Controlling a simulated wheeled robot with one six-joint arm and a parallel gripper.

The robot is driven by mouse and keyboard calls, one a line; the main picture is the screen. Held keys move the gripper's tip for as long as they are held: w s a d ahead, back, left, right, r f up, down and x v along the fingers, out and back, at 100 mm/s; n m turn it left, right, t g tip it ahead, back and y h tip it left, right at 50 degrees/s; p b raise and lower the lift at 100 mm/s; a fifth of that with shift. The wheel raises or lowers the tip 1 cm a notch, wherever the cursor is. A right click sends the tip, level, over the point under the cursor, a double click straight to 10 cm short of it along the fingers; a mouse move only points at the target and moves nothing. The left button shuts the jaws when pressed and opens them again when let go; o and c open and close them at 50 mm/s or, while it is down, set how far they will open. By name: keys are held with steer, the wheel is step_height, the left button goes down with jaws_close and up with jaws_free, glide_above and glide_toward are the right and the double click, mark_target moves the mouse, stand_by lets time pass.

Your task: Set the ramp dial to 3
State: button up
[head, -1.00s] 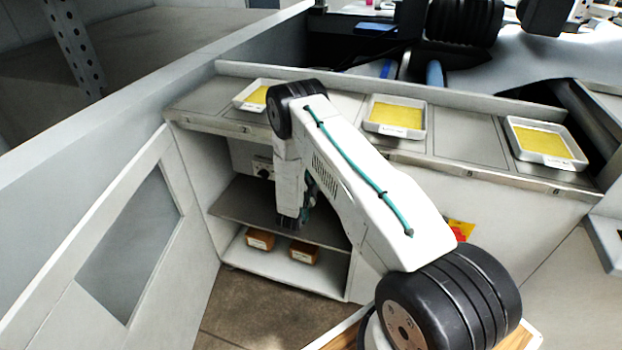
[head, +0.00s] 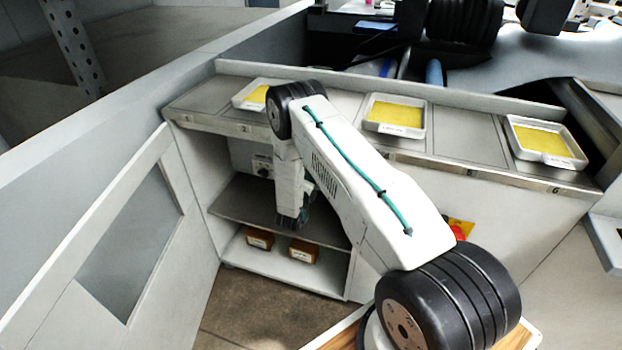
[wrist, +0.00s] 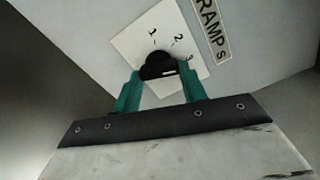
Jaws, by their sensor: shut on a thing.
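The ramp dial, a black knob (wrist: 156,65) on a white plate (wrist: 148,20), shows in the wrist view. The numbers 1, 2 and 3 run around it, beside a label reading "RAMP s". A small pale mark shows at the knob's right side, roughly on the side of the 3; its exact setting is hard to read. My gripper (wrist: 160,80) has its green fingers on either side of the knob, shut on it. In the head view my wrist hangs in front of the cabinet, and its fingertips are hidden.
Another dark knob on a pale plate (head: 262,167) shows left of my wrist; I cannot tell which dial it is. Below are a shelf (head: 240,205) and two brown boxes (head: 303,251). Trays of yellow sheet (head: 396,115) stand on the ledge above. An open door (head: 130,240) stands left.

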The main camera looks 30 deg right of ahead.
steer(key=shift+m, duration=0.4)
steer(key=o, duration=1)
steer(key=v, duration=0.7)
steer(key=shift+s+a, duration=0.25)
steer(key=shift+a, duration=0.1)
